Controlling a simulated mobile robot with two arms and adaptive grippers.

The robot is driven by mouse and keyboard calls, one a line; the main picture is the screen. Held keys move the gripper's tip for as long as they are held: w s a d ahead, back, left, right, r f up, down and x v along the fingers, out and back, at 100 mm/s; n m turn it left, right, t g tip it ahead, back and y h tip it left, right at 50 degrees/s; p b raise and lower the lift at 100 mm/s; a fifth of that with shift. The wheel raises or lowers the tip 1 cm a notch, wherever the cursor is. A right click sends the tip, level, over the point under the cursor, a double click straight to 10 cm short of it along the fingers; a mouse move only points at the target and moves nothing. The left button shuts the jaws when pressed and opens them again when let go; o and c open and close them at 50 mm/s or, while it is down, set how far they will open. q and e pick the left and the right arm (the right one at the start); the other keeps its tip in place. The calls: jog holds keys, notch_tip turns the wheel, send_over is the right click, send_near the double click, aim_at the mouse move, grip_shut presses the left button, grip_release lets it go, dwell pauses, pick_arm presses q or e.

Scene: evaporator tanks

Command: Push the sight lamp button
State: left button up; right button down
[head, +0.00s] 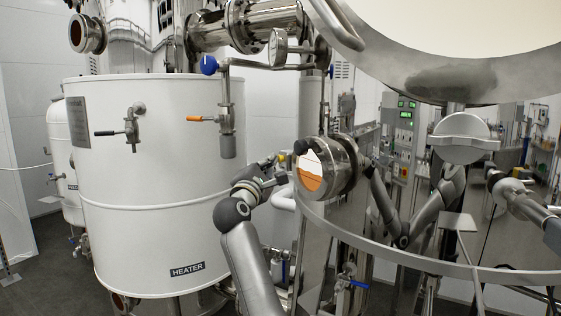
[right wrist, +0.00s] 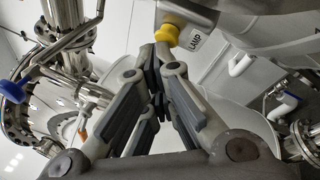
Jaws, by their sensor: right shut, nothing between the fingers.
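The yellow sight lamp button (right wrist: 167,34) shows in the right wrist view, beside a white label reading LAMP (right wrist: 195,40). My right gripper (right wrist: 158,66) is shut and empty, its fingertips close below the button in that view. I cannot tell whether they touch it. In the head view my right gripper (head: 278,167) is just left of the round sight glass (head: 311,173), which shows orange liquid in its lower part. The button is hard to make out in the head view. My left gripper is not in view.
A white HEATER tank (head: 160,235) stands on the left, with an orange-handled valve (head: 200,119) and black-handled valve. A polished steel vessel (head: 470,235) fills the right and mirrors an arm. Blue-handled valves and steel pipes (head: 255,22) are close around the gripper.

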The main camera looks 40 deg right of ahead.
jog(key=a, duration=0.2)
jog(key=a+b, duration=0.2)
jog(key=a, duration=0.1)
jog(key=shift+w+a, duration=0.35)
jog(key=shift+w, duration=0.05)
